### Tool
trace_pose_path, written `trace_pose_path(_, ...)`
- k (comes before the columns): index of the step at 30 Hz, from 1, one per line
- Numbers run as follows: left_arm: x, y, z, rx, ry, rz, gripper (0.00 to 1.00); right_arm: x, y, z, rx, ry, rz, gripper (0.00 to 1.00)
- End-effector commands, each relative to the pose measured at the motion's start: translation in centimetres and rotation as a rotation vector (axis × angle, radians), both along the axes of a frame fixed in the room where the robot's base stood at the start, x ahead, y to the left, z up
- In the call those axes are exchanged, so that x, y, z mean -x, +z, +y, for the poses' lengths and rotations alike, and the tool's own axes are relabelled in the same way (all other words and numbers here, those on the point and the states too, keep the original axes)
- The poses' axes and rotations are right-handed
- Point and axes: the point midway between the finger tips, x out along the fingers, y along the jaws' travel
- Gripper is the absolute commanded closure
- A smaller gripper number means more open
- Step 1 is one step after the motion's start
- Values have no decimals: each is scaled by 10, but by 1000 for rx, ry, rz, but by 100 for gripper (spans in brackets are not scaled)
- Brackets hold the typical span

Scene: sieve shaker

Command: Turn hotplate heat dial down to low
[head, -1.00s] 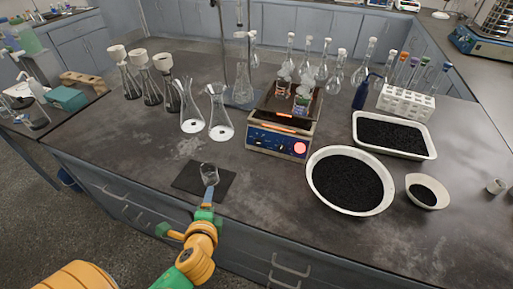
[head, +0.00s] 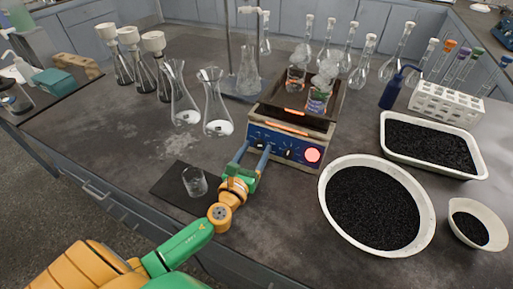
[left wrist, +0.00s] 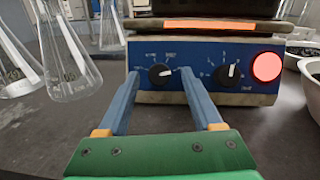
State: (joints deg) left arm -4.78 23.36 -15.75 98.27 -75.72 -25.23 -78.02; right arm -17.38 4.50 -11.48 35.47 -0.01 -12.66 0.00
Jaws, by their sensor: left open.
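The hotplate (head: 290,140) has a blue front panel with two black dials and a glowing red light at the right. In the left wrist view the left dial (left wrist: 160,75) and the right dial (left wrist: 228,75) each show a white pointer mark, both close to upright. The panel lettering is too small to read, so I cannot tell which dial is heat. My left gripper (head: 254,152) is open in front of the panel. Its blue fingers (left wrist: 158,78) stand either side of the left dial; I cannot tell whether they touch it. My right gripper is out of view.
Steaming beakers (head: 319,95) stand on the hotplate. Glass flasks (head: 217,112) stand left of it. An empty beaker (head: 195,181) sits on a black mat (head: 171,187) beside my left arm. A bowl of black granules (head: 328,221) lies to the right.

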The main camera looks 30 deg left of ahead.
Motion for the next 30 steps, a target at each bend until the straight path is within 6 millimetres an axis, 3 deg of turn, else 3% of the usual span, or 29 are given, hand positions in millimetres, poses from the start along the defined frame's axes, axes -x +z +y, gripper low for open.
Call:
trace_pose_path(10,-7,0,1,3,0,1,36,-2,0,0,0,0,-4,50)
trace_pose_path(17,-7,0,1,3,0,1,98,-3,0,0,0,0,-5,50)
trace_pose_path(30,-7,0,0,75,29,-3,100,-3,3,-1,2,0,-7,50)
